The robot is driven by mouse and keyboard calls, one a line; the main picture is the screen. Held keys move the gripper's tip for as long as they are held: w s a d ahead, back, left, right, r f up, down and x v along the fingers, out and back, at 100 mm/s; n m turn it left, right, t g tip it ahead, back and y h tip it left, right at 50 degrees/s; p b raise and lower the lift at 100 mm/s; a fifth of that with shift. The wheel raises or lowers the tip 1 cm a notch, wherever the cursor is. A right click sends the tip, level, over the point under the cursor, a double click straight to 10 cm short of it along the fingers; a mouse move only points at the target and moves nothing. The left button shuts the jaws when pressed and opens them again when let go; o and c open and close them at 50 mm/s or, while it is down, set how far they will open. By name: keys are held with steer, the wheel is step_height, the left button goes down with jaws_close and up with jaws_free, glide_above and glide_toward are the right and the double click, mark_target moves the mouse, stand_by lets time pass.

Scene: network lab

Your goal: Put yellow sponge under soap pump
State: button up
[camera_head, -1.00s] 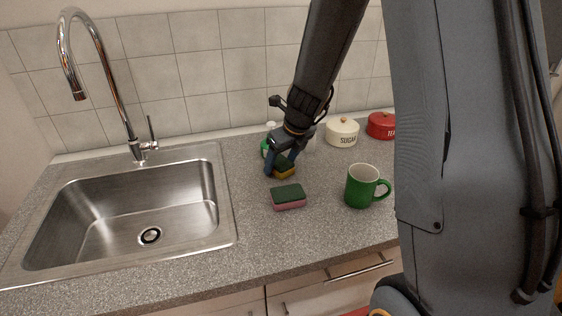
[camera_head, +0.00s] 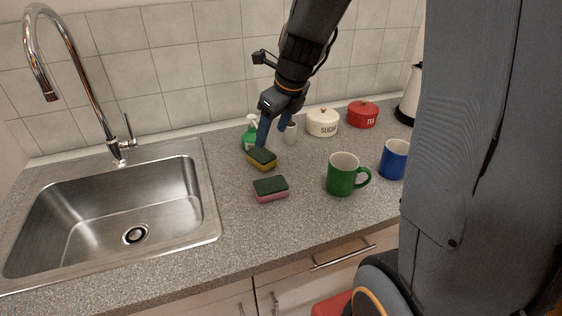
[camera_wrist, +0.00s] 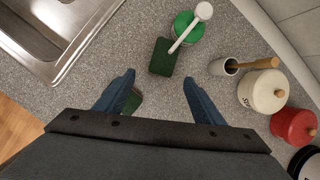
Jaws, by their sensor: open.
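The yellow sponge (camera_head: 261,163), with a dark green top, lies flat on the counter. It is just in front of the green soap pump (camera_head: 249,139). In the wrist view the pump (camera_wrist: 187,30) stands upright, and its white spout reaches down to the upper right edge of the sponge (camera_wrist: 162,60); height between them is hard to judge. My gripper (camera_head: 273,140) is open and empty, above the counter near the sponge. In the wrist view my fingers (camera_wrist: 158,80) are spread wide, with the sponge ahead of them.
A pink sponge (camera_head: 271,194) with a green top lies nearer the counter front. A green mug (camera_head: 341,175) and blue mug (camera_head: 393,160) stand to the right. Sugar (camera_head: 322,124) and tea (camera_head: 362,115) jars stand behind. The sink (camera_head: 110,215) is left.

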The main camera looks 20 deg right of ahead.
steer(key=s+f+n, duration=0.1)
steer(key=s+n, duration=0.1)
steer(key=n, duration=0.2)
steer(key=s+a+f+n, duration=0.1)
steer(key=s+n, duration=0.2)
steer(key=n, duration=0.2)
steer(key=s+f+n+g, duration=0.1)
steer(key=s+n, duration=0.2)
steer(key=n, duration=0.1)
steer(key=shift+s+a+n+h, duration=0.15)
steer(key=shift+a+n+h, duration=0.15)
steer(key=shift+n, duration=0.1)
steer(key=s+n, duration=0.2)
steer(key=n, duration=0.2)
steer(key=s+f+n, duration=0.1)
steer(key=s+n, duration=0.2)
steer(key=n, duration=0.1)
steer(key=s+f+n+g, duration=0.1)
steer(key=s+n, duration=0.1)
steer(key=n, duration=0.3)
steer(key=shift+s+a+f+h, duration=0.15)
steer(key=shift+s+f+h, duration=0.1)
steer(key=shift+h, duration=0.15)
steer(key=n, duration=0.1)
steer(key=s+n, duration=0.1)
steer(key=shift+s+f+n, duration=0.2)
steer(key=shift+s+n, duration=0.05)
steer(key=shift+n, duration=0.15)
steer(key=shift+f, duration=0.1)
steer(key=shift+f, duration=0.1)
